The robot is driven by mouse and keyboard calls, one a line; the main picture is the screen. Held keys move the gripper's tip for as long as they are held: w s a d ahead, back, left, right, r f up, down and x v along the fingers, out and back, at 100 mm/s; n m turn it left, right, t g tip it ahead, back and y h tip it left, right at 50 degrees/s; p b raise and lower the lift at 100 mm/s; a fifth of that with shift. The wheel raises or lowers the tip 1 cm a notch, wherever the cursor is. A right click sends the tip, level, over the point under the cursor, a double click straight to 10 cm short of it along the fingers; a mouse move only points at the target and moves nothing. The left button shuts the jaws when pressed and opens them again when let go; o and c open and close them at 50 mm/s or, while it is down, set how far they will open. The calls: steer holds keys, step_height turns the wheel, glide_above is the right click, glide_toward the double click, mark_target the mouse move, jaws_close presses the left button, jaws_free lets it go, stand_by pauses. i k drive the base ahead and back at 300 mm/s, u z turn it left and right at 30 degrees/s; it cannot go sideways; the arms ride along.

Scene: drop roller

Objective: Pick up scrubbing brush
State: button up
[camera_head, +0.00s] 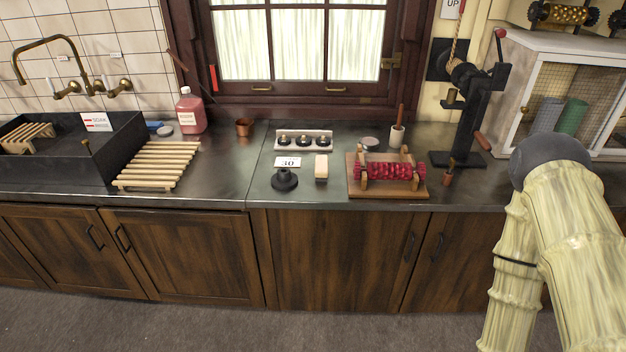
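A small upright cream block (321,167) stands on the counter between a black round knob-like piece and the red roller stand. It may be the scrubbing brush, but no bristles can be made out at this size. A small blue item (153,125) lies by the sink's right rear corner, too small to identify. My arm comes in at the right edge with a dark rounded joint. My gripper is not in view.
The counter (215,180) has clear room between the slatted wooden rack (160,165) and the black piece (284,180). A red ribbed roller on a wooden stand (387,190), a black post press (460,158) and a mesh-front cabinet (570,50) stand to the right. A pink bottle (190,112) stands behind.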

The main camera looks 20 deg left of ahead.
mark_target(322, 166)
steer(key=z, duration=0.05)
steer(key=k, duration=0.95)
steer(key=u, duration=0.75)
steer(key=i, duration=0.7)
steer(key=u, duration=0.5)
steer(key=i, duration=0.85)
steer(key=z, duration=0.25)
